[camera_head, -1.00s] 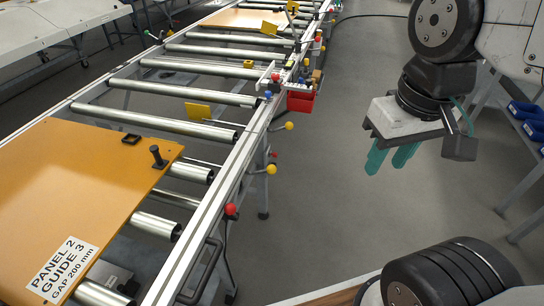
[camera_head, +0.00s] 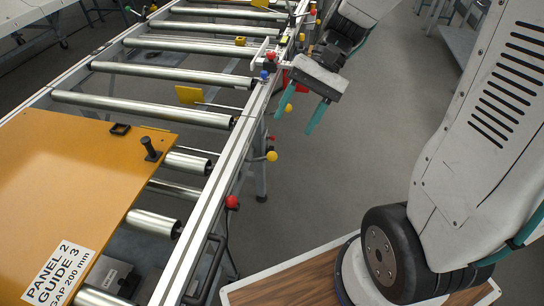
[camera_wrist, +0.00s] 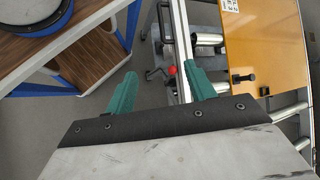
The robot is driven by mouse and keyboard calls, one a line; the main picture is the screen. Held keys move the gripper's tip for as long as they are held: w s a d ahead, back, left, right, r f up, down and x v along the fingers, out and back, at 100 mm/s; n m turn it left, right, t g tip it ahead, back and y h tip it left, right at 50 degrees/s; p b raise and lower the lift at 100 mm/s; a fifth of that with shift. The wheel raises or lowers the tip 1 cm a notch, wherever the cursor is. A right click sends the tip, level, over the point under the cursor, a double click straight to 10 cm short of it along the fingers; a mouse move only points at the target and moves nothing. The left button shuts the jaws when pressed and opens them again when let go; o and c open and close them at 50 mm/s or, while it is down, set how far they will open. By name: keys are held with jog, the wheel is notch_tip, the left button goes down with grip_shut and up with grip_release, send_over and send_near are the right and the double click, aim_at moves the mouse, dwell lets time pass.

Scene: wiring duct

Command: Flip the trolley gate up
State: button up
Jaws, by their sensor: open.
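I cannot tell which part is the trolley gate. A yellow flap (camera_head: 189,95) on a thin rod stands among the rollers of the conveyor. Along the conveyor's right side rail (camera_head: 243,140) are levers with ball knobs: a yellow ball (camera_head: 272,156), a red ball (camera_head: 232,202) and another yellow ball (camera_head: 288,108) beside my gripper. My gripper (camera_head: 301,114) is open and empty, its teal fingers pointing down just outside the rail. In the wrist view my gripper (camera_wrist: 160,92) is spread, with a red ball (camera_wrist: 172,70) between and beyond the fingers.
An orange panel (camera_head: 80,180) with a black knob (camera_head: 151,149) and a label lies on the near rollers. A black handle (camera_head: 206,270) is on the rail's near end.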

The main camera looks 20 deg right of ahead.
jog(key=w+d+f+m+t+y, duration=0.25)
jog(key=w+f+m+y, duration=0.4)
jog(key=w+f, duration=0.5)
jog(key=m+t+y, duration=0.2)
jog(key=m+t, duration=0.7)
jog(key=m, duration=0.1)
send_near(273, 155)
jog(key=w+a+f, duration=0.2)
jog(key=shift+n, duration=0.25)
jog(key=x, duration=0.7)
jog(key=shift+a, duration=0.25)
